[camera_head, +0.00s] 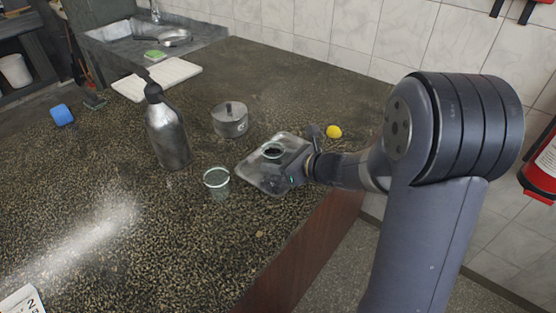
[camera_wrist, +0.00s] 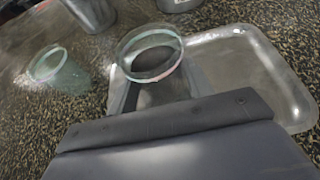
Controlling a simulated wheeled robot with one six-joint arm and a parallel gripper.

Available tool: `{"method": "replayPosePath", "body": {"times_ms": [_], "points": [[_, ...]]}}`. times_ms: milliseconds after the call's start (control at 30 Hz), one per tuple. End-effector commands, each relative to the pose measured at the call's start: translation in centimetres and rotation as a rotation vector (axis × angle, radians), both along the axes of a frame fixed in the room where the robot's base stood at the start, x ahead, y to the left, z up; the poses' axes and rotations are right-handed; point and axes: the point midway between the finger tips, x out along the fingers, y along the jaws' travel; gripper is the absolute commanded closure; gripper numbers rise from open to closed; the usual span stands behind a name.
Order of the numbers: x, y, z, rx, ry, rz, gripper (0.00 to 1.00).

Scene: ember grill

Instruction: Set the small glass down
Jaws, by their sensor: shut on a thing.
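The small glass (camera_head: 272,150) is clear with a pale green rim. My gripper (camera_head: 283,163) is shut on it, over the metal tray (camera_head: 254,181). In the wrist view the glass (camera_wrist: 150,50) stands upright just beyond the gripper, its rim open to the camera. A dark oval shows through it. Its lower part is partly hidden by my gripper, so I cannot tell whether its base touches the tray. The tray (camera_wrist: 285,80) shows behind and to the right of the glass in the wrist view.
A second clear glass (camera_head: 217,184) stands on the speckled counter left of the tray. A yellow ball-like thing (camera_head: 333,131) lies near the right edge.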

Motion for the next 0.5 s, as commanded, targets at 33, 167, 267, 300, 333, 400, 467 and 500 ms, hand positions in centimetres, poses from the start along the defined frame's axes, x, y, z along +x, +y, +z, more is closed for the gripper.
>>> {"method": "replayPosePath", "body": {"times_ms": [33,167,267,300,333,400,467,500], "points": [[0.01,0.0,-0.26,0.0,-0.001,0.0,0.8],[0.0,0.0,-0.15,0.0,0.0,0.0,0.43],[0.0,0.0,-0.15,0.0,0.0,0.0,0.34],[0.01,0.0,-0.14,0.0,0.0,0.0,0.31],[0.01,0.0,-0.14,0.0,0.0,0.0,0.29],[0.01,0.0,-0.14,0.0,0.0,0.0,0.29],[0.01,0.0,-0.14,0.0,0.0,0.0,0.29],[0.0,0.0,-0.14,0.0,0.0,0.0,0.29]]}}
